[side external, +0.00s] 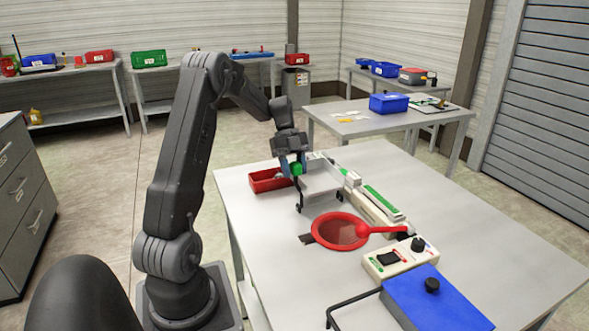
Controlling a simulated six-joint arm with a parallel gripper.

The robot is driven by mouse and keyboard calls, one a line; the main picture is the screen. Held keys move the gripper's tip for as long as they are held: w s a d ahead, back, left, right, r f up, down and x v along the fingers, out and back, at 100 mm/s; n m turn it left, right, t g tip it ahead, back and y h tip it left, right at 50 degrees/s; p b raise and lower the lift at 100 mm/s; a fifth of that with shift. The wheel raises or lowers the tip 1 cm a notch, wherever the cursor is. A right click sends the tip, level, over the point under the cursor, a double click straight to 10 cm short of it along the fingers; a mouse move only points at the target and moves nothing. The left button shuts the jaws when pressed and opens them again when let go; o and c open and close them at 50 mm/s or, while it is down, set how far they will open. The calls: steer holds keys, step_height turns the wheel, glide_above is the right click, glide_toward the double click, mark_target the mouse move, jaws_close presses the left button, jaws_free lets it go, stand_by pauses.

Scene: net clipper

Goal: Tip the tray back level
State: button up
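A pale grey tray (322,182) stands near the middle of the table, just right of my gripper. It seems to slope, but its exact tilt is hard to tell from this view. My gripper (297,180) points down at the tray's left edge, next to a small green part (297,168). I cannot tell whether the fingers touch the tray or the green part, or whether they are open or shut. A dark bracket or leg (299,205) shows below, at the tray's near left corner.
A red bin (264,184) sits left of my gripper. A red-rimmed round opening (318,236) with a red handle (385,229) lies in front. A control box (390,265), a blue-lidded box (455,310) and a long green-topped device (384,201) stand right. The table's front left is clear.

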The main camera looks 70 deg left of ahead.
steer(key=shift+o, duration=1.3)
steer(key=shift+r, duration=0.1)
steer(key=v, duration=1.3)
steer(key=shift+a+r, duration=0.2)
steer(key=shift+r, duration=0.05)
steer(key=d+r+n+t+y, duration=0.1)
steer(key=d+r+n+y, duration=0.2)
steer(key=d, duration=0.8)
steer(key=d+r+n+y, duration=0.15)
steer(key=d+n, duration=0.35)
steer(key=d, duration=0.7)
steer(key=s+d+f+n+t, duration=0.2)
steer(key=s+d+n, duration=0.3)
steer(key=s+d, duration=0.1)
steer(key=s+d+f+n+t+y, duration=0.1)
steer(key=s+d+f+n+t, duration=0.1)
steer(key=s+d+n, duration=0.3)
steer(key=s+d+f, duration=0.1)
steer(key=s+d, duration=0.1)
steer(key=d, duration=0.1)
steer(key=shift+s+d+t, duration=0.25)
steer(key=shift+d+t, duration=0.05)
steer(key=shift+d, duration=0.1)
